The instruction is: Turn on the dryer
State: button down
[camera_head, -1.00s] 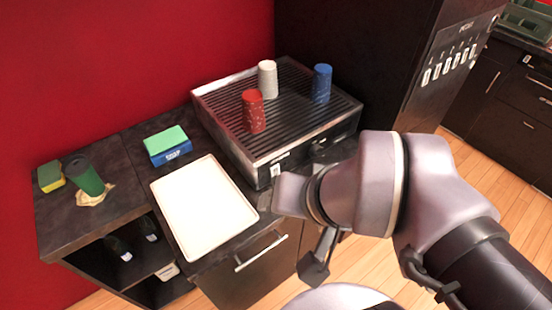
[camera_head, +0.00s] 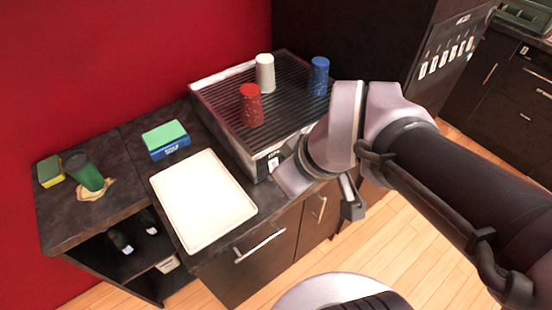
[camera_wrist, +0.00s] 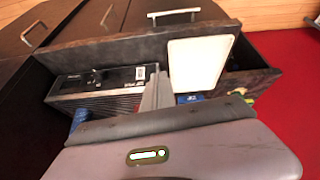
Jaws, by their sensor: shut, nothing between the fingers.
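The dryer (camera_head: 225,95) is a dark box with a ribbed top and a pale metal rim on the counter. Its front panel, with labels and a small dark control, shows in the wrist view (camera_wrist: 120,76). In the head view my arm covers the right part of this front. My gripper (camera_wrist: 156,78) is shut and empty. In the wrist view its fingertips appear over or close to the right end of the panel, beside the label. I cannot tell whether they touch.
A red cup (camera_head: 251,105), a white cup (camera_head: 265,73) and a blue cup (camera_head: 318,77) stand on the dryer. A white tray (camera_head: 203,200) lies left of it. A soap box with a green sponge (camera_head: 166,139) and a tilted green cup (camera_head: 86,173) are farther left.

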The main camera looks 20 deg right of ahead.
aim_at(274, 166)
jog(key=w+d+f+n+g+p, duration=0.1)
jog(key=w+d+f+n, duration=0.4)
jog(key=n, duration=1.1)
jog(key=shift+w+d+f+n+g, duration=0.15)
jog(key=shift+w+f+n+g, duration=0.2)
jog(key=shift+w, duration=0.65)
jog(key=shift+f, duration=0.1)
jog(key=b+x, duration=0.4)
jog(key=x, duration=0.6)
jog(key=shift+w+d+f, duration=0.1)
jog(key=shift+d+f, duration=0.05)
jog(key=shift+f, duration=0.2)
jog(key=w, duration=0.1)
jog(key=w+a, duration=0.1)
jog(key=shift+w+r, duration=0.1)
jog(key=shift+w, duration=0.25)
jog(key=shift+w+a, duration=0.15)
jog(key=shift+w, duration=0.35)
